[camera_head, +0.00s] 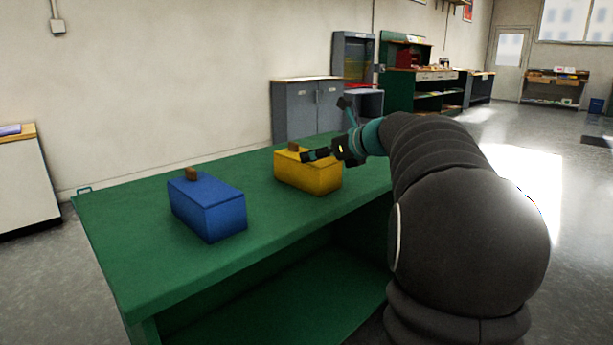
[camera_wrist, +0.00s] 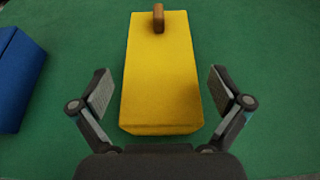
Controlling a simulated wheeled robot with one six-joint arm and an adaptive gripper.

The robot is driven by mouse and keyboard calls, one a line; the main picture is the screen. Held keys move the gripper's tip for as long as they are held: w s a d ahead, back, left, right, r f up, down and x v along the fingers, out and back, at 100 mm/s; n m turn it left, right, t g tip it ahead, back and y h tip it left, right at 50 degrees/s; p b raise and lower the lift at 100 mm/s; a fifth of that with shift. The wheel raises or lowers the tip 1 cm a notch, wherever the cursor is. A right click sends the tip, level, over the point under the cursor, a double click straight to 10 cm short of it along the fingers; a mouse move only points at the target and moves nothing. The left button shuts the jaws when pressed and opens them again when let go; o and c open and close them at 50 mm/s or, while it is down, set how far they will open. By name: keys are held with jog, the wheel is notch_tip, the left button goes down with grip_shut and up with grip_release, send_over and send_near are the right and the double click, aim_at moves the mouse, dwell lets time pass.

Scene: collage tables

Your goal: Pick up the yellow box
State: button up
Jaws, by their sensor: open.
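The yellow box (camera_head: 309,176) sits on the green table (camera_head: 130,250) in the head view. A small brown wooden handle (camera_head: 293,147) stands on its top. In the wrist view the yellow box (camera_wrist: 161,80) lies lengthwise in the middle, with its brown handle (camera_wrist: 158,18) at the far end. My gripper (camera_wrist: 160,92) is open and empty, with one finger on each side of the box's near end, apart from it in the picture. In the head view my gripper (camera_head: 327,128) is over the right side of the box; its exact height above it is hard to tell.
A blue box (camera_head: 208,208) with a brown handle stands left of the yellow one on the table; its edge shows in the wrist view (camera_wrist: 18,78). The table between and around the boxes is clear. Grey cabinets (camera_head: 306,110) stand behind the table.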

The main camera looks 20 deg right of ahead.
jog(key=x, duration=0.5)
jog(key=shift+b, duration=0.4)
jog(key=c, duration=1.3)
jog(key=shift+r, duration=0.1)
jog(key=shift+r, duration=0.1)
